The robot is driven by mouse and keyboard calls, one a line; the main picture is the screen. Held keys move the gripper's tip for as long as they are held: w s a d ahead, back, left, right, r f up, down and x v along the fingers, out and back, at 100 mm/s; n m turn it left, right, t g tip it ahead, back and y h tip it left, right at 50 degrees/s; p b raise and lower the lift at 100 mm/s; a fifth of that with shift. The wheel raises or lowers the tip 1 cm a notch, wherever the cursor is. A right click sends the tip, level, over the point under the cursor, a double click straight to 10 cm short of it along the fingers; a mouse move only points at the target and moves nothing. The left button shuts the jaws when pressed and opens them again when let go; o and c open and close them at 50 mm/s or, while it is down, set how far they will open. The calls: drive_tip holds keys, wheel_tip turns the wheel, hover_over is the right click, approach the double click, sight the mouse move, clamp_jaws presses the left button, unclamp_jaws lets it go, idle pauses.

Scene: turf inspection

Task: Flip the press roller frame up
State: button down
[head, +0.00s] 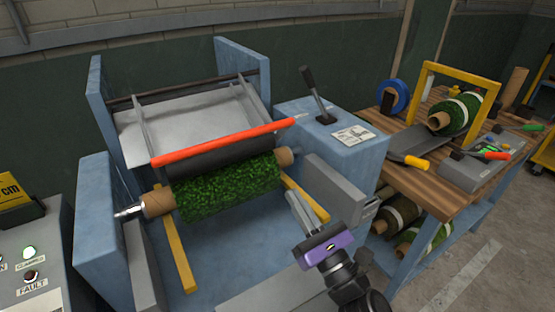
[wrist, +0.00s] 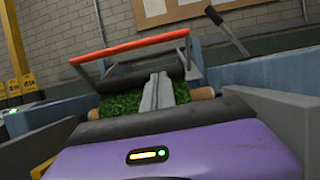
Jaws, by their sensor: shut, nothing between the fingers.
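The press roller frame (head: 228,141) has a red-orange front bar, grey side arms and a dark roller. It lies low, with its dark roller against the green turf roll (head: 232,189) in the blue machine. The turf roll sits on a brown core with a metal spindle end showing at left. My gripper (head: 292,197) is shut and empty, in front of and to the right of the turf roll. In the wrist view my gripper fingers (wrist: 159,82) point toward the turf, with the red bar (wrist: 130,47) beyond and above them. They appear apart from the bar.
Blue side walls (head: 100,205) flank the machine bed. A blue cabinet (head: 335,140) with a lever (head: 312,88) stands at right. A wooden table (head: 400,165) holds another turf roll and tools. Yellow rails (head: 177,250) run along the bed. Space above the frame is clear.

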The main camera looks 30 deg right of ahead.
drive_tip(key=s+r+p+x, duration=0.1)
drive_tip(key=p+x, duration=0.5)
drive_tip(key=x, duration=0.6)
drive_tip(key=shift+w+r+p, duration=0.25)
drive_tip(key=shift+r+p, duration=0.05)
drive_tip(key=shift+r, duration=0.7)
